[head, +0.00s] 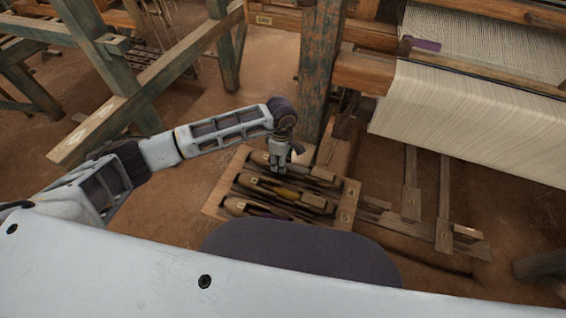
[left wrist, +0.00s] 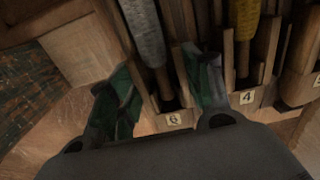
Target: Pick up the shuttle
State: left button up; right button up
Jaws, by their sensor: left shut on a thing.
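A wooden rack (head: 215,208) on the floor holds several boat-shaped shuttles in slots. My left gripper (head: 279,168) reaches down over its far row and is shut on the shuttle (head: 316,173) there. In the left wrist view the green-padded fingers of my left gripper (left wrist: 157,72) stand on either side of this shuttle, whose pale grey wound yarn (left wrist: 145,35) shows by the slot labelled 6. The shuttle appears to lie in its slot still; any gap beneath it is hidden. A shuttle with yellow yarn (head: 286,193) lies in the middle row and shows at label 4 (left wrist: 247,40). My right gripper is not in view.
The loom's upright post (head: 318,75) stands just behind the rack. Pale cloth on the loom (head: 440,110) hangs at the right, with wooden treadles (head: 445,205) below it. A slanted timber frame (head: 150,90) stands at the left. Bare earth floor lies left of the rack.

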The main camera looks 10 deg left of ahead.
pick_arm(q)
notch_tip(320, 180, up, 8)
jog(key=shift+r, duration=0.55)
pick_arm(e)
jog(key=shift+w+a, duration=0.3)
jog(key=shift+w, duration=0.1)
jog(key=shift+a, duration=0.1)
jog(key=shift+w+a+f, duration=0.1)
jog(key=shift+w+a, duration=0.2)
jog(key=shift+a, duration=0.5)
